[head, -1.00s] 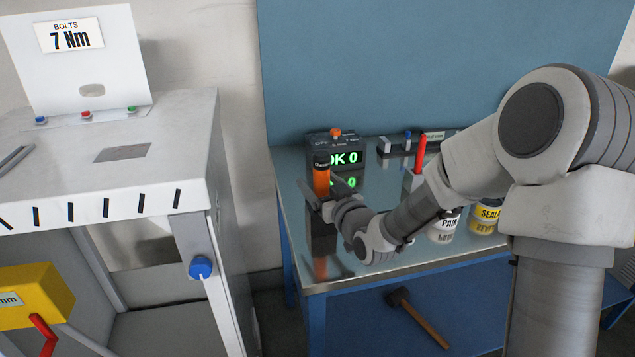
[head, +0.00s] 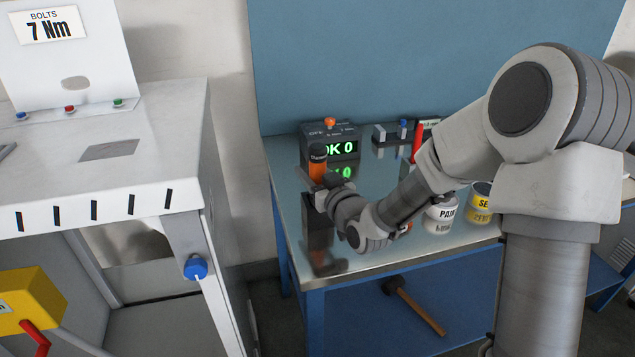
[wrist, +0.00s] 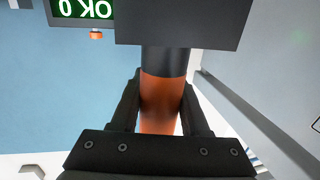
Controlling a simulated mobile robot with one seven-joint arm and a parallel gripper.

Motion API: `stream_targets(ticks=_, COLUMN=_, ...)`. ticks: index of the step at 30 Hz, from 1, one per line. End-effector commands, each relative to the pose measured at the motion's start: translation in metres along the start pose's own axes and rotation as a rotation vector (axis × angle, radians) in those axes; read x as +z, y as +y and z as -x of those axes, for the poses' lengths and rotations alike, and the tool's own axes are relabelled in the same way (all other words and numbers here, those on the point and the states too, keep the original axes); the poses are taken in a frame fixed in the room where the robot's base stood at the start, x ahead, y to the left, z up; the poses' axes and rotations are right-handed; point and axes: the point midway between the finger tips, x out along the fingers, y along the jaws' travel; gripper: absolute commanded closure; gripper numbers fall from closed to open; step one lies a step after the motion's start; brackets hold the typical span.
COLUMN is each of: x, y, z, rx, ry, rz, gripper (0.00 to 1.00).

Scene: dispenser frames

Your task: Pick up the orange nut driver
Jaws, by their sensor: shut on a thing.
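The orange nut driver (head: 317,170) stands upright in front of the lit display box at the left end of the steel bench. It has an orange handle and a dark top. My gripper (head: 322,188) reaches it from the right and is shut on its handle. In the wrist view the handle (wrist: 160,98) sits between the two dark fingers, with a dark band and a dark block (wrist: 180,22) beyond it. Whether the driver is clear of the dark block below is hard to tell.
The display box (head: 343,148) reads OK 0 close behind. A red-handled tool (head: 418,140), a white PAINT can (head: 440,215) and a SEALER can (head: 480,203) stand to the right. A white bolts cabinet (head: 110,190) is at the left. A hammer (head: 415,308) lies below.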

Motion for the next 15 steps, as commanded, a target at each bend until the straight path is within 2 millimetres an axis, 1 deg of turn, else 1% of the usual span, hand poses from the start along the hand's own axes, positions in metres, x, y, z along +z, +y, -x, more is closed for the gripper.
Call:
stream_targets(ticks=1, x=-0.0002, y=0.0000, z=-0.0001, rx=0.000, ry=0.000, rz=0.000, gripper=0.94)
stream_targets(ticks=2, x=-0.0002, y=0.0000, z=-0.0001, rx=0.000, ry=0.000, rz=0.000, gripper=0.99)
stream_targets(ticks=3, x=-0.0002, y=0.0000, z=-0.0001, rx=0.000, ry=0.000, rz=0.000, gripper=1.00)
stream_targets(ticks=12, x=-0.0024, y=0.0000, z=-0.0004, rx=0.000, ry=0.004, rz=0.001, gripper=1.00)
stream_targets(ticks=15, x=-0.0084, y=0.0001, z=-0.0002, rx=0.000, ry=0.005, rz=0.002, gripper=1.00)
